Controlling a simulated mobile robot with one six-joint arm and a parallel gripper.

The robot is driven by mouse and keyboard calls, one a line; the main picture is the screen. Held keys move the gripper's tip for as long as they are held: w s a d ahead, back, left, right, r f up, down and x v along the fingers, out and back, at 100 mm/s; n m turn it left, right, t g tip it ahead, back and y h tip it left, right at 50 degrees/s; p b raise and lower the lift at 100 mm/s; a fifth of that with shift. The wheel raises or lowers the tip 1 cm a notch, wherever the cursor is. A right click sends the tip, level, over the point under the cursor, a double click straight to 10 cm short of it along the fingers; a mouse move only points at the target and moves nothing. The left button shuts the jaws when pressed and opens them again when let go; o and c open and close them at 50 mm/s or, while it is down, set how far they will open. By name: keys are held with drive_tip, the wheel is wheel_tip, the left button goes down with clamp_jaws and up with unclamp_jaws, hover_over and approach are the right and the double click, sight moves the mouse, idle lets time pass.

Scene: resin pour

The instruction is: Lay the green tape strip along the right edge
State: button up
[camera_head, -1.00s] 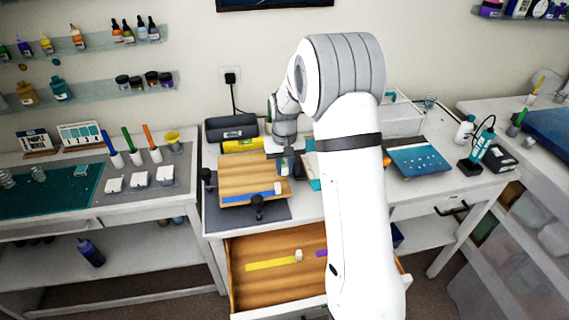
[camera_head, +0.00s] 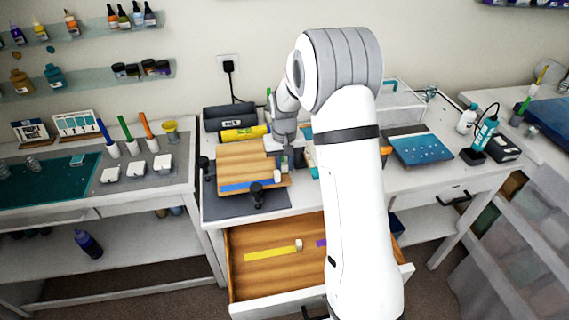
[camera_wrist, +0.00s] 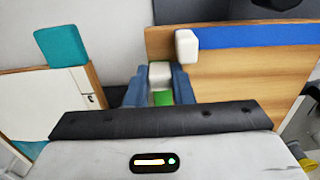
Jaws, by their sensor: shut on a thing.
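The wooden board (camera_head: 240,160) lies on a dark grey mat on the desk. A blue strip (camera_head: 250,185) with a white block at its right end runs along its front edge. In the wrist view the board (camera_wrist: 250,75) and blue strip (camera_wrist: 255,36) also show. My gripper (camera_head: 287,163) is at the board's right edge. In the wrist view my gripper (camera_wrist: 158,85) is shut on a white block (camera_wrist: 160,72) with the green tape strip (camera_wrist: 162,98) showing just below it. Most of the green strip is hidden, and I cannot tell whether it touches the board.
Black clamps (camera_head: 257,194) stand around the board. An open drawer (camera_head: 275,285) below holds a yellow strip (camera_head: 270,254) and a purple strip. A teal block (camera_wrist: 60,46) sits beside the gripper in the wrist view. A blue panel (camera_head: 422,149) lies further right.

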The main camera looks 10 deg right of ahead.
drive_tip(key=shift+f, duration=0.15)
drive_tip(key=o, duration=1.6)
drive_tip(key=shift+r+p, duration=1.5)
drive_tip(key=shift+r, duration=1.55)
